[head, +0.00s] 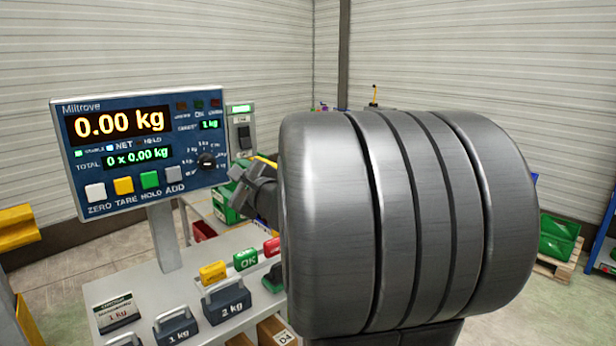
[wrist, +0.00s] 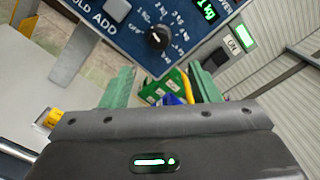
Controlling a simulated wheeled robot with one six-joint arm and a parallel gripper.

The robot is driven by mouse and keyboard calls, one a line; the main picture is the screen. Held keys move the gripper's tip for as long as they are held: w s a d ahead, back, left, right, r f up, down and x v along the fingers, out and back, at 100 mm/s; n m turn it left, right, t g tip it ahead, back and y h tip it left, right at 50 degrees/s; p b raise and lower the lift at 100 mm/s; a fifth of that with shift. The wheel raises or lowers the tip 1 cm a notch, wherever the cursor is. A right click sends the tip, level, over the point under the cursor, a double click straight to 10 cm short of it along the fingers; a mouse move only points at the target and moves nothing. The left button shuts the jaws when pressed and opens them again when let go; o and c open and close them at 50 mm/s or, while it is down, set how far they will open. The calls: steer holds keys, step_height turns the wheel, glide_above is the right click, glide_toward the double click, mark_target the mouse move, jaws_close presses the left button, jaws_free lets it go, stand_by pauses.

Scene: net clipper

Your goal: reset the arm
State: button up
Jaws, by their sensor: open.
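My gripper (head: 240,183) is at the right edge of the blue scale panel (head: 130,192) in the head view, partly hidden by my own large grey arm link. In the wrist view its two green fingers (wrist: 162,86) stand apart with nothing held between them. The panel's black dial knob (head: 207,161) is near the fingertips; in the wrist view the knob (wrist: 157,38) lies above and beyond them, and no contact shows. The panel reads 0.00 kg, with a total of 0 x 0.00 kg.
On the grey bench (head: 150,285) stand handled weights, including a 2 kg one (head: 227,305), and yellow (head: 213,271), green and red blocks. A switch box (head: 241,130) is right of the panel. Green crates (head: 558,238) sit on a pallet at the right.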

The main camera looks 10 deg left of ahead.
mark_target(211, 164)
steer(key=p+x, duration=0.2)
steer(key=x, duration=1)
steer(key=shift+w+a+f, duration=0.1)
steer(key=shift+w+a, duration=0.15)
steer(key=shift+w, duration=0.1)
steer(key=b+v, duration=0.2)
steer(key=v, duration=1.2)
steer(key=p+x, duration=0.2)
steer(key=x, duration=1.2)
steer(key=shift+a, duration=0.1)
steer(key=shift+w+n, duration=0.1)
steer(key=shift+n, duration=1.1)
steer(key=n+p, duration=0.2)
steer(key=n, duration=0.3)
steer(key=b+v, duration=0.2)
steer(key=v, duration=0.7)
steer(key=shift+n, duration=0.3)
